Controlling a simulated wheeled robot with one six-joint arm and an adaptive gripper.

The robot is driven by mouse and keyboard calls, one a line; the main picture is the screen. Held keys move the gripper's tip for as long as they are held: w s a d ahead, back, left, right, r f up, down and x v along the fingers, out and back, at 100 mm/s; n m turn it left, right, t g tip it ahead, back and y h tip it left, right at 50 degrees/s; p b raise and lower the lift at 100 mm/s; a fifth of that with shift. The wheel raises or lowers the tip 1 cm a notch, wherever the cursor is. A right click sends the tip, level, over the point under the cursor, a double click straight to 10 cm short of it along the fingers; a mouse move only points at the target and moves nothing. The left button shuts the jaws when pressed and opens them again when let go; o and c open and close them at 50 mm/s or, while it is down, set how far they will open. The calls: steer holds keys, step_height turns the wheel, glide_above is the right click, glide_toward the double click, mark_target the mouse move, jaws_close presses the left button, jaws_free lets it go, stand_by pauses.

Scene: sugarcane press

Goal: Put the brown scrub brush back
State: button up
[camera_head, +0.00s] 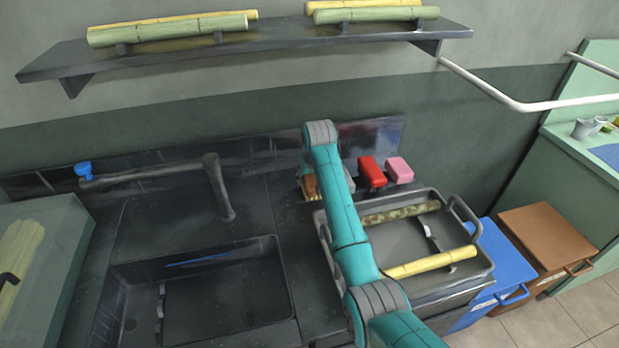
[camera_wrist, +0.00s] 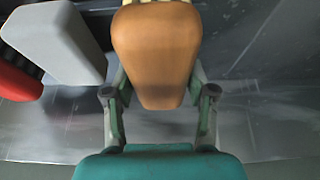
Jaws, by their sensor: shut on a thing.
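The brown scrub brush (camera_wrist: 156,50) is between the two fingers of my gripper (camera_wrist: 158,94) in the wrist view, and the gripper is shut on it. Its rounded, tapered back faces the camera, and a little of its pale bristles shows at the top edge. In the head view, the brown brush (camera_head: 311,186) shows left of my teal arm, near the back edge of the dark counter. My arm hides most of the gripper there. I cannot tell whether the brush touches the counter.
A grey-white brush (camera_wrist: 57,40) stands close beside the brown one, with a red brush (camera_wrist: 18,82) beyond it. A red brush (camera_head: 371,172) and a pink brush (camera_head: 399,170) sit right of my arm. The sink (camera_head: 225,290) and cane tray (camera_head: 487,262) lie nearer.

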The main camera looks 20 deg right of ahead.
steer(key=shift+f, duration=0.8)
steer(key=o, duration=1.1)
steer(key=shift+r, duration=0.15)
steer(key=shift+r, duration=0.3)
steer(key=v, duration=1.1)
steer(key=shift+r, duration=0.25)
steer(key=shift+s+r, duration=0.2)
steer(key=shift+r, duration=0.25)
